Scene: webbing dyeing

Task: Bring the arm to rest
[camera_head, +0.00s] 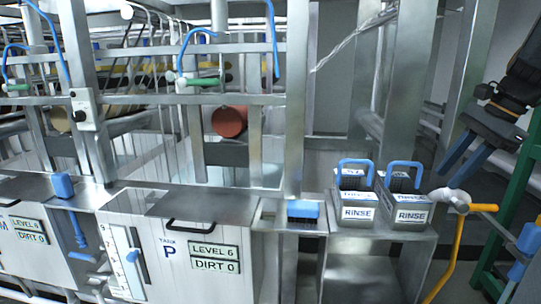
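My gripper (451,170) is at the upper right of the head view, on the dark end of my arm, which comes in from the right edge. Its two dark blue-grey fingers point down and to the left. There is a gap between them, and I see nothing held. It appears above and to the right of two metal boxes marked RINSE, the left box (357,214) and the right box (411,216). Each box has a blue handle. The rest of my arm is cut off by the picture edge.
A tank marked P (145,258) reads LEVEL 6, DIRT 0. A blue block (303,209) sits in a recess left of the boxes. Metal posts rise behind. A yellow pipe (453,252) with a valve and a green frame (508,215) stand at the right.

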